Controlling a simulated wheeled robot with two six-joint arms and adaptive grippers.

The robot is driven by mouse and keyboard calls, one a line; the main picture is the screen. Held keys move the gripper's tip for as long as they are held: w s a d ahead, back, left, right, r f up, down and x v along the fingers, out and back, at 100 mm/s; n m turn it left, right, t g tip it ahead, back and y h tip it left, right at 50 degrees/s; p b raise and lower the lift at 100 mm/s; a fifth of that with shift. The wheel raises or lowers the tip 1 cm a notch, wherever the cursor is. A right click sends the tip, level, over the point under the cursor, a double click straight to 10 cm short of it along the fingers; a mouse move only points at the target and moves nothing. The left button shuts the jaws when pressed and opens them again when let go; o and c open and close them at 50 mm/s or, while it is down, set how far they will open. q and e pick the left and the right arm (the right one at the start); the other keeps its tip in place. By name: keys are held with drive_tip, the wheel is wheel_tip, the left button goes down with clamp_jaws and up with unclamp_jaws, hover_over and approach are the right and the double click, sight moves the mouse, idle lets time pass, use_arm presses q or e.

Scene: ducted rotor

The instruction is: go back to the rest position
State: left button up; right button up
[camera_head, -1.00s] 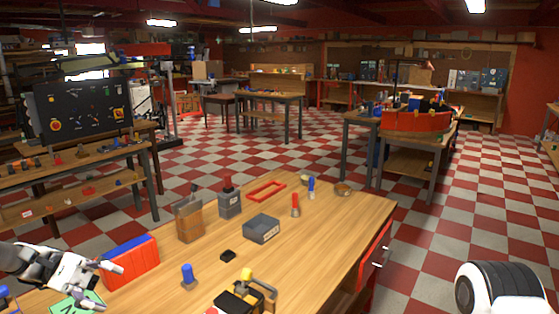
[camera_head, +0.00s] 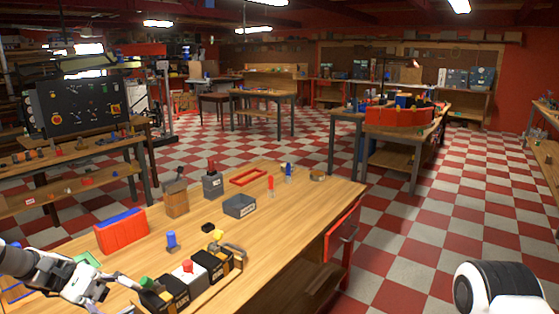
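My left gripper (camera_head: 122,291) is at the lower left, above the near-left part of the wooden workbench (camera_head: 290,215). Its fingers look spread apart with nothing between them. It is close to the left end of a row of black and grey boxes with coloured knobs (camera_head: 190,277); I cannot tell whether it touches them. A white and black part of my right arm (camera_head: 500,285) shows at the lower right, over the floor. My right gripper is out of view.
On the workbench are a red box with a blue top (camera_head: 121,232), a blue-topped peg (camera_head: 172,241), a grey open box (camera_head: 239,206), a wooden block (camera_head: 175,200) and a red frame (camera_head: 248,177). Checkered floor (camera_head: 400,245) lies clear to the right.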

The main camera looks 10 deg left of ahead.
use_arm(q)
drive_tip(key=s+d+f+y+b, duration=0.2)
drive_tip(key=d+f+y+b, duration=0.1)
drive_tip(key=f, duration=0.7)
drive_tip(key=s+d+f+n+y+b, duration=0.1)
drive_tip(key=s+d+f+y+b, duration=0.1)
drive_tip(key=f, duration=0.8)
drive_tip(key=s+d+f+y+b, duration=0.2)
drive_tip(key=d+f+y+b, duration=0.1)
drive_tip(key=f, duration=0.7)
drive_tip(key=s+f+m+t+y+b, duration=0.2)
drive_tip(key=s+f+m+y+b, duration=0.35)
drive_tip(key=f, duration=0.85)
drive_tip(key=s+f+m+t+y+b, duration=0.3)
drive_tip(key=s+f+y+b, duration=0.35)
drive_tip(key=f, duration=0.75)
wheel_tip(320, 180, up, 14)
drive_tip(key=s+h+p, duration=0.1)
drive_tip(key=h+p, duration=0.1)
drive_tip(key=p, duration=1.1)
drive_tip(key=shift+s, duration=0.25)
